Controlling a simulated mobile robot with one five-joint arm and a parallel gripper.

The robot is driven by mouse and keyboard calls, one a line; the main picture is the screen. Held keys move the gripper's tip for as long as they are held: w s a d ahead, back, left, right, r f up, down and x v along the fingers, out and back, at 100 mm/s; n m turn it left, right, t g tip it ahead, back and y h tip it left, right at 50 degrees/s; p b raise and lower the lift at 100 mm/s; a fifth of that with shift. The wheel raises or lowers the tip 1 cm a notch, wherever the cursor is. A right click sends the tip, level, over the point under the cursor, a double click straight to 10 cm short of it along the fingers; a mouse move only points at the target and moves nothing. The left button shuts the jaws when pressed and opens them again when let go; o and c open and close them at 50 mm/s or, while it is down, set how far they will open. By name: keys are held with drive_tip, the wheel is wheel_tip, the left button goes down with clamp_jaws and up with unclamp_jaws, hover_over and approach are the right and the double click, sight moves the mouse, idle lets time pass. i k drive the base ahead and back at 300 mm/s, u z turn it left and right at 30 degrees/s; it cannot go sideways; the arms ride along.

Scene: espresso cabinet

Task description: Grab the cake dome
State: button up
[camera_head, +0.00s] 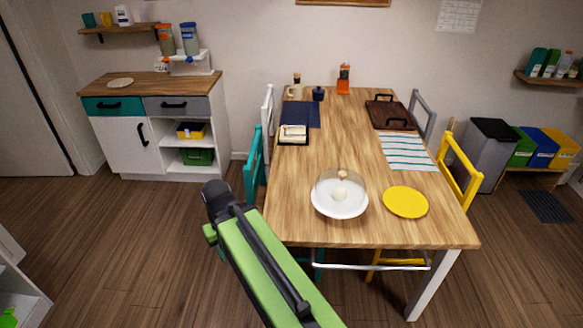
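The cake dome (329,187) is clear with a small knob on top. It sits over a white cake stand (340,210) near the front edge of the wooden table (385,232). A pale round item (341,194) shows through the dome. My green and black arm (262,262) reaches up from the bottom of the view, left of the table. Its dark end is at the upper left of the arm, apart from the dome. The gripper's fingers cannot be made out.
A yellow plate (405,202) lies right of the cake stand. A striped cloth (408,152) and dark tray (390,113) are farther back. Teal (254,166) and yellow (463,172) chairs flank the table.

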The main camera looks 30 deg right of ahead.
sight(339, 191)
drive_tip(key=u, duration=0.05)
drive_tip(key=i, duration=0.9)
